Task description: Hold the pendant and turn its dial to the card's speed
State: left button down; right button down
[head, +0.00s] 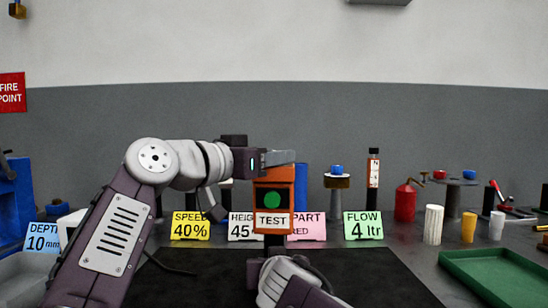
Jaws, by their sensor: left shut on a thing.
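The orange pendant (273,188) is upright near the middle of the head view, with a green round spot and a white TEST label on its face. My left gripper (278,158) reaches in from the left and is shut on the pendant at its upper end. No dial can be made out clearly. The yellow speed card (190,226) reads SPEED 40% and stands left of the pendant. My right arm comes up from the bottom, its wrist just below the pendant; its fingertips cannot be made out.
Blue depth (42,237), white height (241,227), pink part (308,227) and green flow (363,226) cards stand around. A black mat (390,285) covers the front middle. A green tray (500,272) lies at right, with a white cylinder (433,225) and yellow cup (468,227) behind it.

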pick_arm(q)
jog(key=n+t+y, duration=0.1)
jog(key=y, duration=0.1)
jog(key=n+t+y, duration=0.1)
jog(key=n+y, duration=0.1)
jog(key=n+t+y, duration=0.1)
jog(key=y, duration=0.1)
jog(key=shift+s+d+f, duration=0.15)
jog(key=shift+s+d, duration=0.1)
jog(key=shift+s, duration=0.05)
jog(key=shift+w+n+t+y, duration=0.15)
jog(key=shift+n+t+y, duration=0.65)
jog(key=shift+n+y, duration=1.1)
jog(key=shift+a+y, duration=0.1)
jog(key=shift+y, duration=0.7)
jog(key=shift+a, duration=0.1)
jog(key=c, duration=0.9)
grip_release()
jog(key=shift+s, duration=0.2)
jog(key=s, duration=1.1)
jog(key=shift+s, duration=0.4)
